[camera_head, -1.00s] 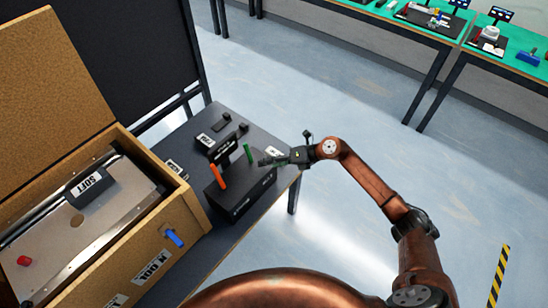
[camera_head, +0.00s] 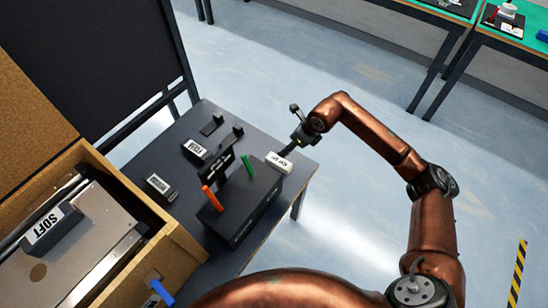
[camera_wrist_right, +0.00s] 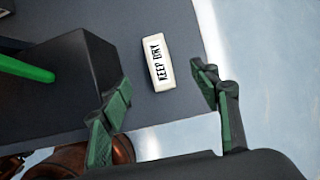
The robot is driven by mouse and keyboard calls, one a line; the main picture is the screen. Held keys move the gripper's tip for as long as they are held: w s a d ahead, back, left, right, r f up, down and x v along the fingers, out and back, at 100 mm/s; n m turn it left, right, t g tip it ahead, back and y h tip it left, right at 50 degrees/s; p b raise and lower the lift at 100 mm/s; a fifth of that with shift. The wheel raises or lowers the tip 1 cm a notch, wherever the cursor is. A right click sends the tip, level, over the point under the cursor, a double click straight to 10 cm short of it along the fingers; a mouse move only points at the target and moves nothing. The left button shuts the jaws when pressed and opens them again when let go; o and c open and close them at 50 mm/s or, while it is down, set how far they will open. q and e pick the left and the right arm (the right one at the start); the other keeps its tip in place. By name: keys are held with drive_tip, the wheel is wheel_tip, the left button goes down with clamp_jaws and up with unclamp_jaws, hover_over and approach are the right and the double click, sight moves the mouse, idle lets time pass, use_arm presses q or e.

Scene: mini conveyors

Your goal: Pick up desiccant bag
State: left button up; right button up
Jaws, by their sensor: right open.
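The desiccant bag is a small white block marked KEEP DRY (camera_head: 278,163), lying at the right side of the dark table, beside the black box. In the right wrist view the bag (camera_wrist_right: 158,62) lies flat on the table, ahead of and between the green-padded fingers. My right gripper (camera_head: 289,150) is just above and beside the bag, its fingers partly hard to make out from the head. In the wrist view the right gripper (camera_wrist_right: 162,90) is open, with nothing between its fingertips. My left gripper is not in view.
The black box (camera_head: 240,217) with orange (camera_head: 212,199) and green (camera_head: 247,166) sticks stands close to the bag. Labelled dark blocks (camera_head: 194,149) lie farther back on the table (camera_head: 170,145). A wooden crate (camera_head: 180,245) is at left. The table edge is close by.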

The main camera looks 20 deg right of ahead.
drive_tip(key=b, duration=0.5)
hover_over(279, 161)
drive_tip(key=s+d, duration=0.2)
drive_tip(key=shift+g, duration=0.4)
wheel_tip(279, 161, down, 9)
drive_tip(key=shift+w+f, duration=0.1)
drive_tip(key=shift+w, duration=0.05)
drive_tip(key=shift+b+x, duration=0.3)
drive_tip(key=shift+x, duration=0.7)
drive_tip(key=b+x, duration=0.1)
drive_tip(key=x, duration=0.2)
drive_tip(key=shift+w+a+f+b, duration=0.1)
drive_tip(key=shift+a+f+b, duration=0.15)
drive_tip(key=shift+b, duration=0.1)
drive_tip(key=shift+w+a+f, duration=0.1)
drive_tip(key=shift+w+f, duration=0.05)
drive_tip(key=shift+f, duration=0.05)
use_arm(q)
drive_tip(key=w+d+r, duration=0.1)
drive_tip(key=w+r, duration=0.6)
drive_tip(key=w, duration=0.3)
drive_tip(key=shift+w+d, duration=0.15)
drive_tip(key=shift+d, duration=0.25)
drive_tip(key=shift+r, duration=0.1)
use_arm(e)
drive_tip(key=shift+c, duration=0.2)
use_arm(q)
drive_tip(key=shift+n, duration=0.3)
use_arm(e)
drive_tip(key=c, duration=1.3)
